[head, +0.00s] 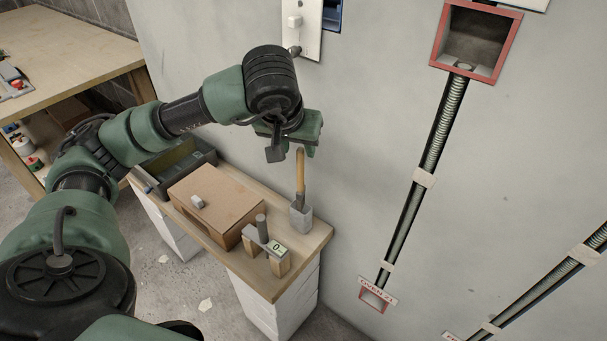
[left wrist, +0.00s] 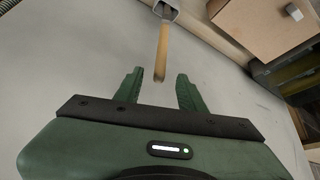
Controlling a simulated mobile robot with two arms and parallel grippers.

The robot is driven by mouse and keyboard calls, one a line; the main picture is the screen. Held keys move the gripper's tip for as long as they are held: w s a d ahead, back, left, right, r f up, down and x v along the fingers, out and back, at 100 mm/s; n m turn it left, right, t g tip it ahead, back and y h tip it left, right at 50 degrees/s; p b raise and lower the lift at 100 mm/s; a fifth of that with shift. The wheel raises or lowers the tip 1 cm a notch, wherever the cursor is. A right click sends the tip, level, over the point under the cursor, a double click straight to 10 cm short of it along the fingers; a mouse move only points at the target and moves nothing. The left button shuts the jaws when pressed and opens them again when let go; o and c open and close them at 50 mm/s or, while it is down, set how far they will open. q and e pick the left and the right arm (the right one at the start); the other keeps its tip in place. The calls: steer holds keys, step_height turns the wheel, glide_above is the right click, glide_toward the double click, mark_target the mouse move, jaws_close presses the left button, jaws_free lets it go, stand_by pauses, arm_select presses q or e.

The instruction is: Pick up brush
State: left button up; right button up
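The brush (head: 300,172) stands upright in a small grey block-shaped holder (head: 301,218) at the right end of the wooden bench. Only its wooden handle shows clearly; its lower end is hidden in the holder. My left gripper (head: 293,151) is just above the handle's top. In the left wrist view the brush handle (left wrist: 162,50) points toward the gap between the two open green fingers of my left gripper (left wrist: 160,90), and nothing is held. My right gripper is not in view.
The wall (head: 350,150) rises close behind. A wooden table (head: 62,52) stands at the left.

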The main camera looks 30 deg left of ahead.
mark_target(302, 156)
arm_select(q)
steer(key=x, duration=0.6)
steer(key=shift+b, duration=0.3)
steer(key=shift+w+a+f, duration=0.1)
steer(key=shift+w+f, duration=0.25)
jaws_close()
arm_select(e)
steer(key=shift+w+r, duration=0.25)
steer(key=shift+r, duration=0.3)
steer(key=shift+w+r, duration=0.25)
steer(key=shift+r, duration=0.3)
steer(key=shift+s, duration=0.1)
